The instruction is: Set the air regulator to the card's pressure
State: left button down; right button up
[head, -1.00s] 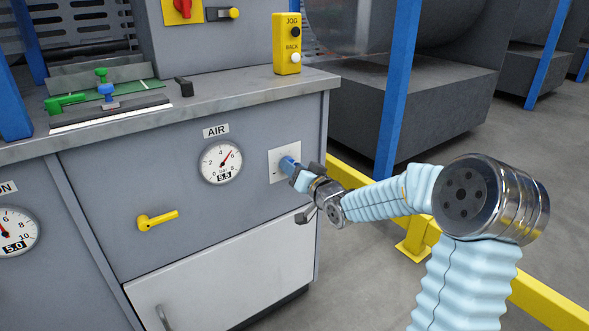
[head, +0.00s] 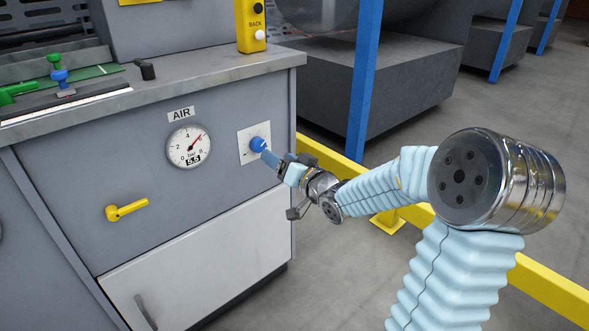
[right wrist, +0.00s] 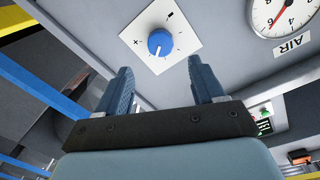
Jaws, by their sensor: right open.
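The blue air regulator knob (head: 258,145) sits on a white plate (head: 247,155) with plus and minus marks on the grey cabinet front. The knob also shows in the right wrist view (right wrist: 161,43), with a white pointer line on it. The round AIR gauge (head: 189,146) left of the plate has a window reading 5.5; its needle points up and to the right. My right gripper (head: 268,158) is open and empty, just in front of the knob and apart from it. In the wrist view its two fingers stand below the knob, one to each side. No pressure card can be made out.
A yellow lever handle (head: 127,209) is on the cabinet below the gauge. A yellow JOG/BACK button box (head: 250,28) stands on the worktop above. A yellow rail (head: 425,216) and a blue post (head: 362,85) stand right of the cabinet, behind my right arm.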

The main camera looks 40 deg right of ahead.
jog(key=s, duration=0.6)
jog(key=shift+s, duration=0.25)
jog(key=shift+r, duration=0.1)
jog(key=w+a+f+g+y+p, duration=0.1)
jog(key=a+f+g, duration=0.4)
jog(key=f, duration=0.7)
jog(key=a+f+g+y+p, duration=0.1)
jog(key=a+f+g, duration=0.2)
jog(key=a+f, duration=0.65)
jog(key=s+a+f+n+g, duration=0.1)
jog(key=s+a+f+g, duration=0.3)
jog(key=s+a+f, duration=0.2)
jog(key=s+a+f+n+g+y+p, duration=0.1)
jog(key=s+a+f+g, duration=0.3)
jog(key=s+f, duration=0.7)
jog(key=shift+a+f+n+g+y, duration=0.3)
jog(key=shift+a+f+n+g, duration=0.1)
jog(key=shift+a+f+n, duration=0.55)
